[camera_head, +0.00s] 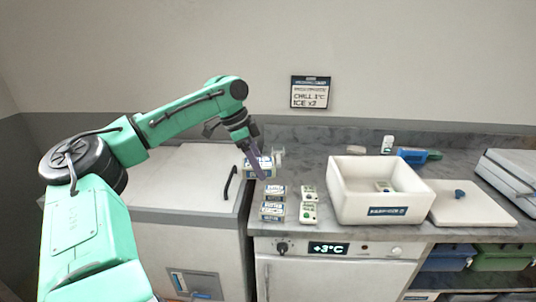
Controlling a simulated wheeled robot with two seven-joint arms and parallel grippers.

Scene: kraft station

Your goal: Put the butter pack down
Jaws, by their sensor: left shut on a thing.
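My left gripper (256,163) reaches in from the upper left, above the left end of the grey counter. It is shut on a butter pack (266,172), a pale pack with a blue label, partly hidden behind the fingers. Whether this pack touches the counter is hard to tell. Two similar butter packs (272,211) lie in front of it near the counter's front edge, with two white packs with green marks (308,213) to their right. My right gripper is out of view.
A white open box (375,211) with a small item inside stands right of the packs. Its lid (475,207) with a blue knob lies beside it. A blue object (413,155) and a small white container (387,144) are behind. A chest with a black handle (229,183) adjoins the counter at left.

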